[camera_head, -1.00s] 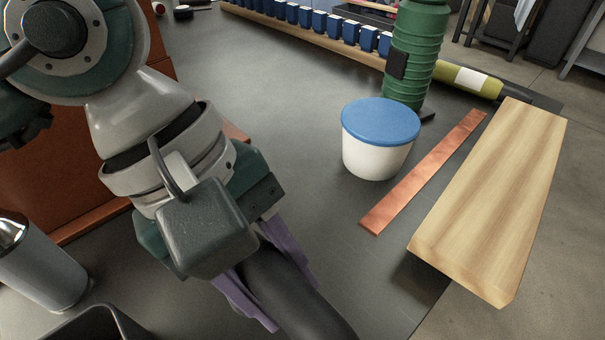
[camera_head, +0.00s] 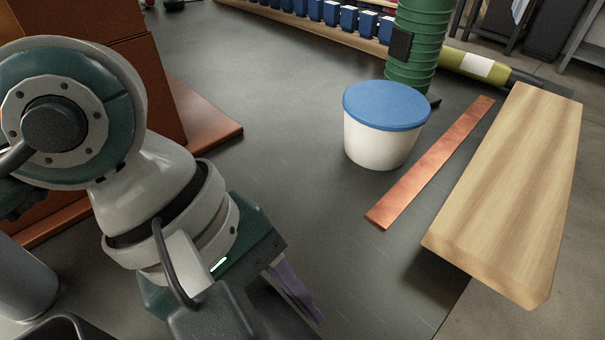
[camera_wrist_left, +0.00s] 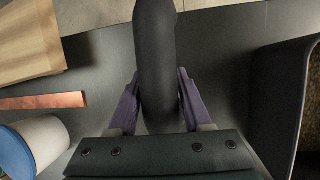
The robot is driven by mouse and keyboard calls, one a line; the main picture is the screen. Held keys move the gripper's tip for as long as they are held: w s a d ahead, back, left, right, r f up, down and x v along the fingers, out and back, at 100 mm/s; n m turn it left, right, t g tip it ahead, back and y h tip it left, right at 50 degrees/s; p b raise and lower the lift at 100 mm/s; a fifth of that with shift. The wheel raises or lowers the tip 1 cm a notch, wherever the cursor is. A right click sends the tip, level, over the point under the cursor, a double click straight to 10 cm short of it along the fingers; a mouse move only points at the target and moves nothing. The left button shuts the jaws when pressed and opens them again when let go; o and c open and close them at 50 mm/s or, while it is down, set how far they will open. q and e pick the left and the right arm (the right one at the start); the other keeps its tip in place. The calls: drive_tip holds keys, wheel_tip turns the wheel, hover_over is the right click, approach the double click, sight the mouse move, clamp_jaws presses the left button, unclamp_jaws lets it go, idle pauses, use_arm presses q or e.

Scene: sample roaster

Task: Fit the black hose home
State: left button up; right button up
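The black hose (camera_wrist_left: 157,50) is a thick, smooth dark tube in the left wrist view. It runs from between my fingers up past the top edge. My left gripper (camera_wrist_left: 158,82) has its purple fingers closed on both sides of the hose and appears to grip it. In the head view, one purple finger of my left gripper (camera_head: 295,290) shows near the bottom edge; the hose is out of that picture. The place where the hose fits cannot be made out. My right gripper is in neither view.
A white tub with a blue lid (camera_head: 380,143), a copper strip (camera_head: 430,165) and a wooden block (camera_head: 510,190) lie to the right. A green ribbed column (camera_head: 418,45) stands behind. An orange-brown housing (camera_head: 160,75) is at left. A dark open container (camera_wrist_left: 275,100) is close at right in the wrist view.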

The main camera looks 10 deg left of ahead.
use_arm(q)
drive_tip(key=o, duration=0.3)
drive_tip(key=shift+r, duration=0.3)
drive_tip(key=p+v, duration=0.2)
drive_tip(key=v, duration=0.9)
drive_tip(key=shift+w+a+r+p, duration=0.15)
drive_tip(key=shift+a+r+p, duration=0.1)
drive_tip(key=shift+r+p, duration=0.1)
drive_tip(key=shift+d, duration=0.1)
